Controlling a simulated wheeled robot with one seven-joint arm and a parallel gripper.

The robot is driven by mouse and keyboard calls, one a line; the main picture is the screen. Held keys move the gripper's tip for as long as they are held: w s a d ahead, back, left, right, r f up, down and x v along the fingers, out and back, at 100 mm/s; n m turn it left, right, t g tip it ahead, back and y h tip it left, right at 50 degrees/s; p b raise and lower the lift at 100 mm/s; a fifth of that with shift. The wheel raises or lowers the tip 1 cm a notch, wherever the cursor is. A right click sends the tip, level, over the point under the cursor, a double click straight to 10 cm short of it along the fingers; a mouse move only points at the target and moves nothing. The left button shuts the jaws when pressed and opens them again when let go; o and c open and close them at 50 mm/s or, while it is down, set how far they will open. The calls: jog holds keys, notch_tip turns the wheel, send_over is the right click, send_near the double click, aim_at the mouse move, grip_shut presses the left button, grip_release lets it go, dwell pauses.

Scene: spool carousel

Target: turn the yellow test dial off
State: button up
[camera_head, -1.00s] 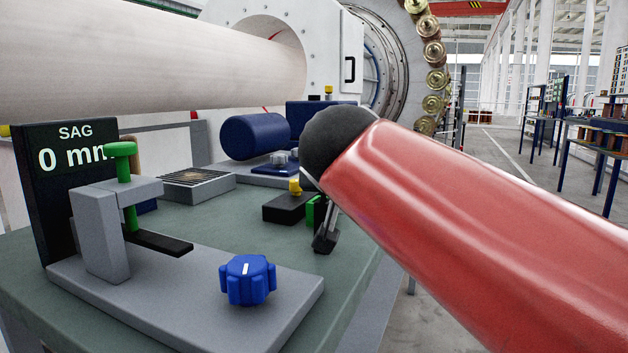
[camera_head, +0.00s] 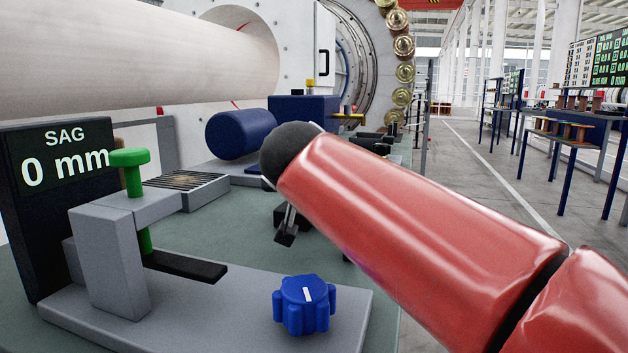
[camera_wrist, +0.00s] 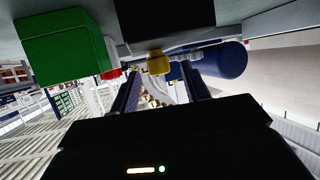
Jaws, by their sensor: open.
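In the wrist view, which looks upside down, the yellow dial (camera_wrist: 158,63) sits on a black block (camera_wrist: 150,20), beyond and between my open finger tips. My gripper (camera_wrist: 160,70) is open and holds nothing; I see no contact with the dial, though the gap is hard to judge. In the head view my gripper (camera_head: 286,232) points down over the green bench, partly hidden by my red arm. The yellow dial is hidden behind the arm there. Which way the dial is set cannot be read.
A green block (camera_wrist: 62,48) and a small red part (camera_wrist: 110,74) are close beside the dial. A blue cylinder (camera_head: 240,133) lies behind. In front are a grey clamp fixture (camera_head: 120,260) with a green screw (camera_head: 130,160), a blue knob (camera_head: 304,304) and a SAG 0 mm display (camera_head: 65,160).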

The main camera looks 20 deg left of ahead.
jog(key=shift+x, duration=1.35)
jog(key=c, duration=1)
